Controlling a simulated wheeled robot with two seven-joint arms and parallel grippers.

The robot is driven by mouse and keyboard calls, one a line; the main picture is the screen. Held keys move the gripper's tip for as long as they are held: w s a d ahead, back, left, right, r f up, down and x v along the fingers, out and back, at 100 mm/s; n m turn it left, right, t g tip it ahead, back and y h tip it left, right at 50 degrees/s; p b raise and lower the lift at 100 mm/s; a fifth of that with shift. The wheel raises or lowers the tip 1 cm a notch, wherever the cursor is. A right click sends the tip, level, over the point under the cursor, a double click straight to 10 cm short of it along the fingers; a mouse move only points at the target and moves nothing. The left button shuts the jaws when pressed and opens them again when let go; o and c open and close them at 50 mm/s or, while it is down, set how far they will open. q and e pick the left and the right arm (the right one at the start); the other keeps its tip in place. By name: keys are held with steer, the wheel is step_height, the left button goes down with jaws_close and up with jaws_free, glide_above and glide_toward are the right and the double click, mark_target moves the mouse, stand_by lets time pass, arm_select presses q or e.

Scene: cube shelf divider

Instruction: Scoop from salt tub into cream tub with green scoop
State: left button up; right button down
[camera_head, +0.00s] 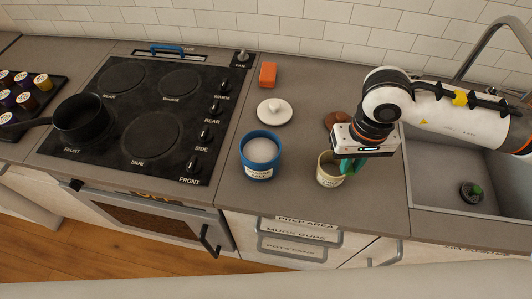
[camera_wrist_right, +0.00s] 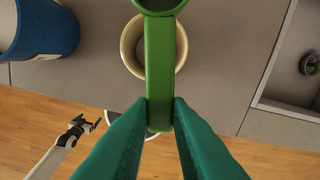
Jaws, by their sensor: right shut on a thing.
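The blue tub (camera_head: 244,158) has white contents up near its rim and stands on the counter, right of the cooktop. The cream tub (camera_head: 326,178) stands to its right; its top is partly hidden by my right gripper. In the right wrist view, my right gripper (camera_wrist_right: 160,108) is shut on the handle of the green scoop (camera_wrist_right: 160,70). The handle crosses over the open mouth of the cream tub (camera_wrist_right: 128,62). The scoop's bowl is cut off at the top edge, so its contents cannot be told. My left gripper (camera_wrist_right: 82,128) shows small and far off in the wrist view.
A white knobbed lid (camera_head: 274,114) and an orange block (camera_head: 267,75) lie behind the blue tub. A brown round thing (camera_head: 334,118) is partly hidden behind my right gripper. The sink (camera_head: 440,175) is at right; a black pan (camera_head: 82,118) sits on the cooktop (camera_head: 190,112).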

steer(key=w+a+r+g+p, duration=0.1)
steer(key=w+a+r+g, duration=0.1)
steer(key=a, duration=0.7)
steer(key=w+a+r+g+p, duration=0.1)
steer(key=w+a+r+g, duration=0.2)
steer(key=a, duration=0.6)
steer(key=shift+r+g+p, duration=0.4)
steer(key=shift+r+g, duration=0.3)
steer(key=shift+g, duration=0.4)
steer(key=shift+w+a, duration=0.1)
steer(key=shift+w, duration=0.05)
